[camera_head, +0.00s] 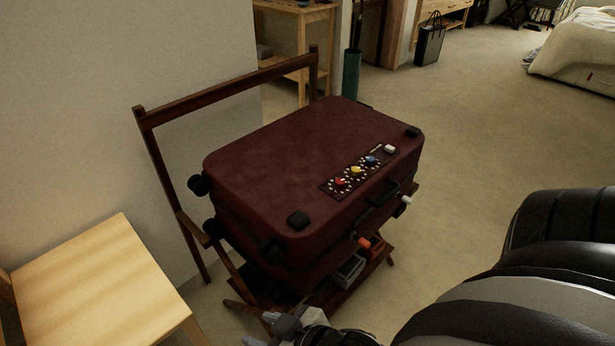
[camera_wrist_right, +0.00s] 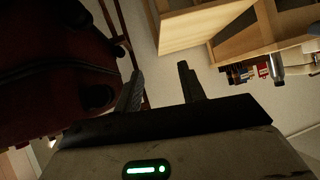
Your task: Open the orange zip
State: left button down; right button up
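A dark red suitcase (camera_head: 265,165) lies flat and closed on a wooden rack; part of it shows at the left of the right wrist view (camera_wrist_right: 50,60). A small orange-red tab (camera_head: 364,242) sticks out at its front side, and it looks like the orange zip's pull. A white tab (camera_head: 404,201) sticks out further right. My right gripper (camera_head: 262,330) is low at the bottom edge, left of the orange tab and apart from it. In the right wrist view its two fingers (camera_wrist_right: 160,85) are spread with nothing between them. My left gripper is out of view.
A panel (camera_head: 358,172) with red, yellow, blue and white knobs lies on the suitcase top. The wooden rack (camera_head: 230,92) has a lower shelf holding small grey and red items (camera_head: 348,270). A light wooden seat (camera_head: 95,285) stands left.

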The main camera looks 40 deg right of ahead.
aim_at(363, 242)
jog(key=u, duration=0.1)
jog(key=k, duration=0.3)
jog(key=z, duration=1.25)
jog(key=i, duration=0.5)
